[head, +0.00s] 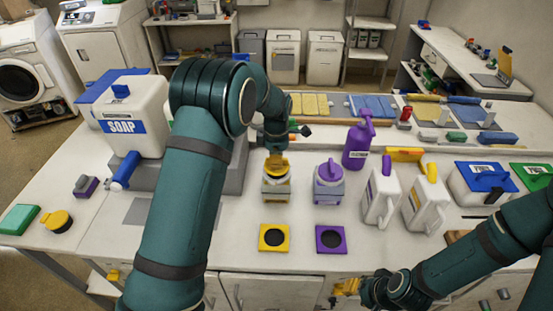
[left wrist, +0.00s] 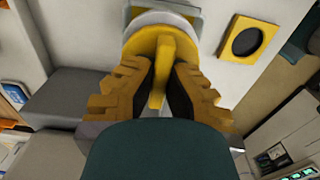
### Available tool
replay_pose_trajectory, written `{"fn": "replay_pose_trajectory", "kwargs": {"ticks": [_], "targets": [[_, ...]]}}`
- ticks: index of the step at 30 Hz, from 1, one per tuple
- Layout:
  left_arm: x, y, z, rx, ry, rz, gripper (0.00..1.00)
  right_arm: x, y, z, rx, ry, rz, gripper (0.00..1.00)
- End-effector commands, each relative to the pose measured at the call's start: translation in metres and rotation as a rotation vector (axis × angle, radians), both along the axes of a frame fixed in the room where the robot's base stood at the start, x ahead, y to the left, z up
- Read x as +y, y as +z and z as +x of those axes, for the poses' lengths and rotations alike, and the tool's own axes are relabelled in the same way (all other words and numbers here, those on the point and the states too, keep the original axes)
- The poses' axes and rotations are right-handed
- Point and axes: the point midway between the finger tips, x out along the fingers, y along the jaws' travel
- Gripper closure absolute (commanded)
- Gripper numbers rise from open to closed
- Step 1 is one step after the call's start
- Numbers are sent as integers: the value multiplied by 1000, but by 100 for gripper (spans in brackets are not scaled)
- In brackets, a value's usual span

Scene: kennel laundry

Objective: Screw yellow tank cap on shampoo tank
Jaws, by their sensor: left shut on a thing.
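The yellow tank cap (head: 278,162) sits at the mouth of a small pale tank with a yellow band (head: 276,189), taken as the shampoo tank. In the left wrist view the round cap (left wrist: 145,47) has a raised fin. My left gripper (head: 276,152) comes down from above; its two gold fingers, also seen in the left wrist view (left wrist: 160,90), are shut on the fin from both sides. The cap looks about level over the pale rim; I cannot tell how far the thread is engaged. My right gripper (head: 345,287) is low at the table's front edge, apart from these things.
A similar tank with a purple cap (head: 328,181) stands to the right. A yellow square pad (head: 262,237) and a purple one (head: 318,238) lie in front. A purple pump bottle (head: 358,143) and white jugs (head: 381,195) stand further right. A big SOAP container (head: 134,118) is at left.

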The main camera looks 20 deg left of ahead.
Motion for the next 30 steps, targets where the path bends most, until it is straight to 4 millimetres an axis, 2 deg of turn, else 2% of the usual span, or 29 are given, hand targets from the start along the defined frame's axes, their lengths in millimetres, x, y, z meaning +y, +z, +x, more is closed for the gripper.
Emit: {"fn": "replay_pose_trajectory", "kwargs": {"ticks": [26,27,28,30], "targets": [[0,-21,0,0,1,0,100,0,-12,0,0,0,0,66],[0,-20,0,0,1,0,74,0,-11,0,0,0,0,66],[0,-20,0,0,1,0,64,0,-11,0,0,0,0,66],[0,-20,0,0,1,0,61,0,-11,0,0,0,0,66]]}}
